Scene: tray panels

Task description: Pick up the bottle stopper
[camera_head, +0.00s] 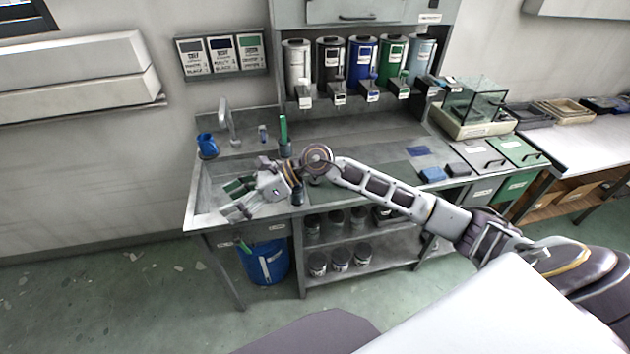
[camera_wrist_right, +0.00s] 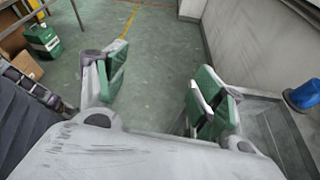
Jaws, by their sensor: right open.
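I cannot pick out a bottle stopper for certain in either view. My right gripper (camera_head: 232,200) reaches over the left end of the workbench, at the sink area, with its green-padded fingers apart and nothing between them. In the right wrist view the same gripper (camera_wrist_right: 157,88) is open, with only green floor showing between its fingers. A small blue and white item (camera_head: 263,133) stands at the back of the bench; it is too small to identify. My left gripper is not in view.
A blue cup-like container (camera_head: 207,146) stands at the bench's left back corner; a blue object also shows in the wrist view (camera_wrist_right: 303,95). A green upright item (camera_head: 284,130) stands behind my forearm. Several dispensers hang above the bench. A blue bin (camera_head: 266,264) sits below.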

